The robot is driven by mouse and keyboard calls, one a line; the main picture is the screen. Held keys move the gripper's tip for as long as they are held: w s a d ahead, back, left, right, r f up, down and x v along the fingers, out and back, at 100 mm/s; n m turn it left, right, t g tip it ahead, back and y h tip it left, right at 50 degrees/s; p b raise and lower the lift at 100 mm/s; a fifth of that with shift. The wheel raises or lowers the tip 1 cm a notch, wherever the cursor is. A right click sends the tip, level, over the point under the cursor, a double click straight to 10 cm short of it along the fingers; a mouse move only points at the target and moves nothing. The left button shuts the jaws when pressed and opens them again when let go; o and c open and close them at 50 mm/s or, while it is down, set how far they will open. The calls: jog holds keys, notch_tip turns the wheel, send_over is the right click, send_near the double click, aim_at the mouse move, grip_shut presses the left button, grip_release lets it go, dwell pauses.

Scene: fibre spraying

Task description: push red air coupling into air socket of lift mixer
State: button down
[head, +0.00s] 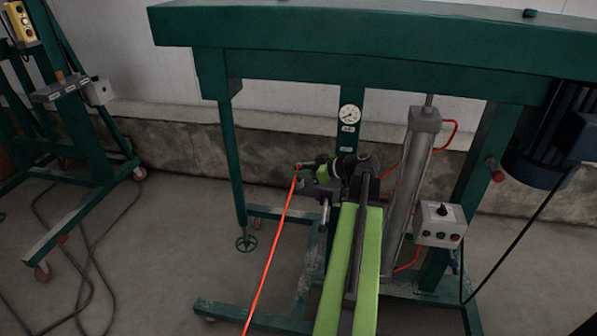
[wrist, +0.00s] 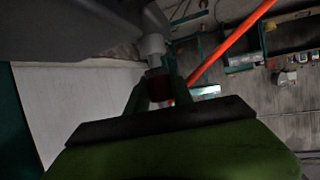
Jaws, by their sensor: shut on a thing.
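My gripper (wrist: 160,92) is shut on the red air coupling (wrist: 158,87), which shows dark red between the two green fingers in the wrist view. A grey cylindrical fitting (wrist: 152,47), which looks like the air socket, lies just beyond the coupling, roughly in line with it. I cannot tell whether they touch. In the head view my gripper (head: 303,171) is at the left of my green arm, in front of the lift mixer (head: 235,150). The orange-red hose (head: 271,248) hangs from there to the floor. The coupling and socket are too small to separate there.
A pressure gauge (head: 349,114) sits on the mixer's post. A grey cylinder (head: 409,185) and a control box (head: 439,224) stand right of my arm. A blue motor (head: 545,140) is at the far right. Another green frame (head: 70,200) stands left; floor between is mostly clear.

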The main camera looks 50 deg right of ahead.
jog(key=shift+f+b, duration=0.7)
jog(key=shift+f, duration=0.1)
jog(key=c, duration=1)
grip_release()
jog(key=shift+c, duration=0.2)
jog(key=p+v, duration=0.6)
jog(key=v, duration=1.1)
jog(key=shift+s+p, duration=0.25)
jog(key=shift+p, duration=0.1)
